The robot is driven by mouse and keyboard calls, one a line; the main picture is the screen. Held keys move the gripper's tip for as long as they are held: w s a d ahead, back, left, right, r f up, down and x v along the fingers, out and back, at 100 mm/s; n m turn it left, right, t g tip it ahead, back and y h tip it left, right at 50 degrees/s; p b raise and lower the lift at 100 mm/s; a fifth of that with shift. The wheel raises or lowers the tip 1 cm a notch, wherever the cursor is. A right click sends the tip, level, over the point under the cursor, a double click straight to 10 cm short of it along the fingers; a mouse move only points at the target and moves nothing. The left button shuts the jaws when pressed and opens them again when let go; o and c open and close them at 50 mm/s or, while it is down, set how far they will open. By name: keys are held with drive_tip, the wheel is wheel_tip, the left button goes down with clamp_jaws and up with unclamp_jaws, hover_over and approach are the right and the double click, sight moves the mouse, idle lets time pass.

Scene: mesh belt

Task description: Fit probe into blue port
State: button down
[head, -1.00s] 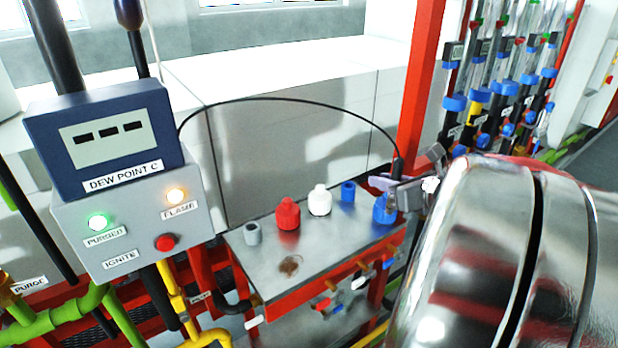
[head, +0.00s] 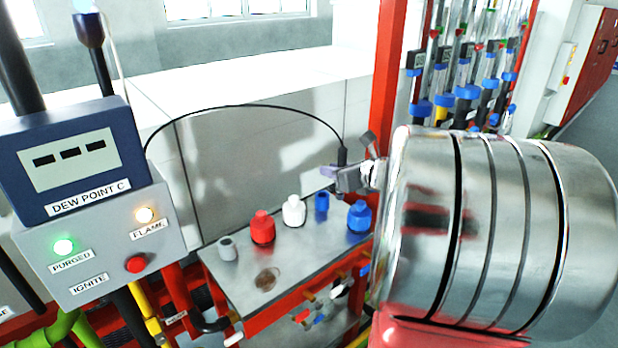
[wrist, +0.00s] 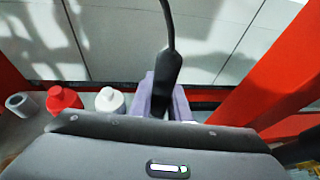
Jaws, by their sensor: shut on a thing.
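My gripper (head: 340,178) is shut on the black probe (head: 343,157), whose cable rises from its top. The probe stands roughly upright between the purple-grey fingers, above the metal shelf. In the wrist view the probe (wrist: 166,72) sits between the fingers; its lower end is hidden. Two blue fittings stand below on the shelf: a small hollow one (head: 322,207) and a larger stepped one (head: 360,218) to its right. I cannot tell which is the blue port. The probe appears above them and apart from both. Neither blue fitting shows clearly in the wrist view.
A red fitting (head: 263,229), a white fitting (head: 294,212) and a grey open cup (head: 228,249) stand on the metal shelf (head: 300,256). A red post (head: 388,85) rises at the right. The control box (head: 100,245) is at left. The cable arches behind the shelf.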

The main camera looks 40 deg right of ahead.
drive_tip(key=r+x, duration=0.1)
drive_tip(key=x, duration=0.7)
drive_tip(key=shift+w, duration=0.4)
drive_tip(key=shift+f, duration=0.15)
drive_tip(key=shift+d+f, duration=0.1)
drive_tip(key=shift+f, duration=2.2)
drive_tip(key=shift+f, duration=0.1)
drive_tip(key=c, duration=1.7)
unclamp_jaws()
drive_tip(key=shift+o, duration=0.2)
